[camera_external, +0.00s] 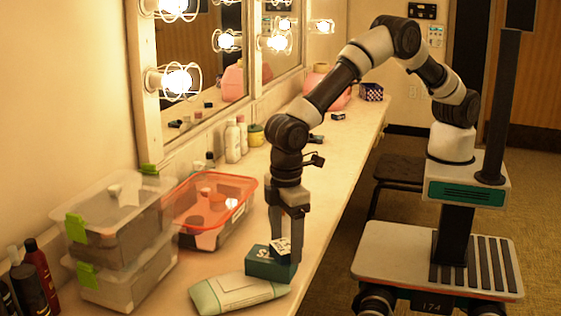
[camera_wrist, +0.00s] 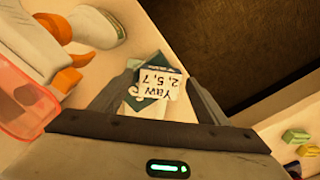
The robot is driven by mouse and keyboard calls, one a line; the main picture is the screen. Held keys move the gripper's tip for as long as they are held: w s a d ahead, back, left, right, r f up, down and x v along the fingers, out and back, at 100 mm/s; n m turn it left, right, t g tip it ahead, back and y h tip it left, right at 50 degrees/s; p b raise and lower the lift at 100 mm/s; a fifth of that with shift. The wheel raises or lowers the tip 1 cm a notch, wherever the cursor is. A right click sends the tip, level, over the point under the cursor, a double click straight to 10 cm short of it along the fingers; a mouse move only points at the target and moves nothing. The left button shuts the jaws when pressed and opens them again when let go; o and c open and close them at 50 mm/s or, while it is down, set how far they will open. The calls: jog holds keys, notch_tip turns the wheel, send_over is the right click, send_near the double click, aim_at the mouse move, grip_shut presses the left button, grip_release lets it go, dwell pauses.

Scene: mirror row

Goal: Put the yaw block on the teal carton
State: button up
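The yaw block (camera_external: 280,247) is small, with a white label, and sits turned at an angle at the top of the teal carton (camera_external: 262,269). In the wrist view the label reads "Yaw 2,5,7" upside down (camera_wrist: 171,86). The teal carton stands on the counter near its front edge; the block and fingers partly cover its top. My gripper (camera_external: 285,240) points down with its fingers on either side of the block. Whether they press on it, and whether the block rests fully on the carton, I cannot tell.
A pale green and white packet (camera_external: 237,294) lies close in front of the carton. An open orange-rimmed bin (camera_external: 205,238) and stacked clear bins with green clips (camera_external: 97,290) stand to the left. The counter's front edge is close on the right. Counter behind is partly clear.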

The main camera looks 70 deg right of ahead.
aim_at(286, 245)
jog(key=shift+r, duration=0.1)
notch_tip(286, 245, up, 12)
jog(key=w+d+r+m+t+y, duration=0.1)
jog(key=w+d+r, duration=0.2)
jog(key=d+r, duration=0.35)
jog(key=w+d+r+m, duration=0.15)
jog(key=d+r, duration=0.25)
jog(key=d, duration=0.5)
jog(key=s+d+r+m+t, duration=0.1)
jog(key=s+d+r, duration=0.1)
jog(key=d, duration=0.5)
jog(key=s+d+r+m+t, duration=0.1)
jog(key=s+d+r, duration=0.15)
jog(key=d, duration=0.55)
jog(key=s+d+r+m+t, duration=0.1)
jog(key=d+r+m, duration=0.15)
jog(key=d, duration=0.45)
jog(key=s+d+f+m+t+h, duration=0.1)
jog(key=s+d+f+m, duration=0.1)
jog(key=s+d, duration=0.7)
jog(key=shift+s+d+f+t+p, duration=0.3)
jog(key=shift+s+d+f+p, duration=0.1)
jog(key=shift+d, duration=0.3)
